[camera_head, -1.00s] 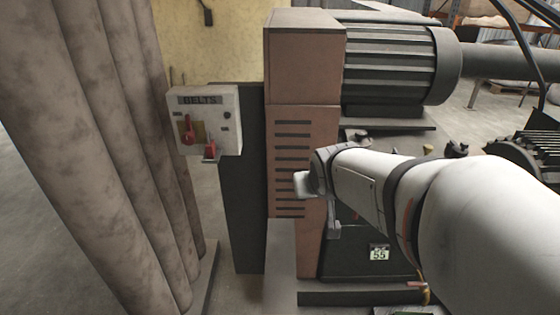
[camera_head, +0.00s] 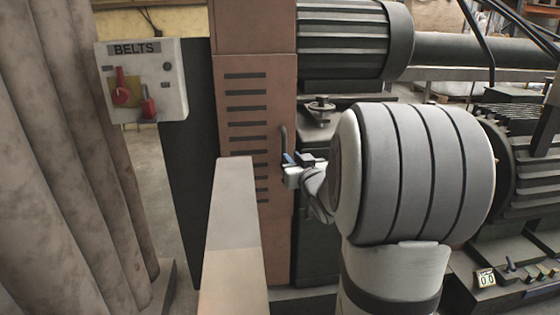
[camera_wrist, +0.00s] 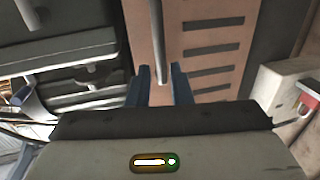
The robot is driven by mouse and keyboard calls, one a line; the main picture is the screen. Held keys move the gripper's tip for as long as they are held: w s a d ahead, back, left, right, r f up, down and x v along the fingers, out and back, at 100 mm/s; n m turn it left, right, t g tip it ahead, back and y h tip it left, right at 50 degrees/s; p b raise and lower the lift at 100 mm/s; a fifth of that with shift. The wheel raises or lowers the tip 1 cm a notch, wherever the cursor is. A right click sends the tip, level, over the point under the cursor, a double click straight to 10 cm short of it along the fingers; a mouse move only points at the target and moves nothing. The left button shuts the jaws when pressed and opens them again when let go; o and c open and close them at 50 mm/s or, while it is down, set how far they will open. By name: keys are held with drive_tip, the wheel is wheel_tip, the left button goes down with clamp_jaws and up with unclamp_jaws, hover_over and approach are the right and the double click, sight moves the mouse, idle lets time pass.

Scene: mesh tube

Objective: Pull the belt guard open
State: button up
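The belt guard (camera_head: 252,130) is a tall orange-brown panel with dark horizontal slots, and it looks closed. Its thin upright handle (camera_head: 284,142) is on the right edge. My gripper (camera_head: 294,160) is at the lower part of this handle in the head view. In the wrist view, two blue fingers (camera_wrist: 162,75) stand apart, and the grey handle bar (camera_wrist: 148,40) comes down toward the gap between them. I cannot tell whether a finger touches the bar. The slotted guard (camera_wrist: 207,50) lies behind it.
A white control box labelled BELTS (camera_head: 145,80), with red switches, is left of the guard. Large pipes (camera_head: 50,150) stand at far left. A beam-like block (camera_head: 232,225) stands in front of the guard. A ribbed motor (camera_head: 350,40) and machinery (camera_head: 520,170) fill the right.

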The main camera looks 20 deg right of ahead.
sight(285, 149)
drive_tip(key=w, duration=0.5)
drive_tip(key=w+b, duration=0.1)
drive_tip(key=w, duration=0.1)
drive_tip(key=shift+w+d, duration=0.3)
drive_tip(key=shift+c, duration=0.3)
clamp_jaws()
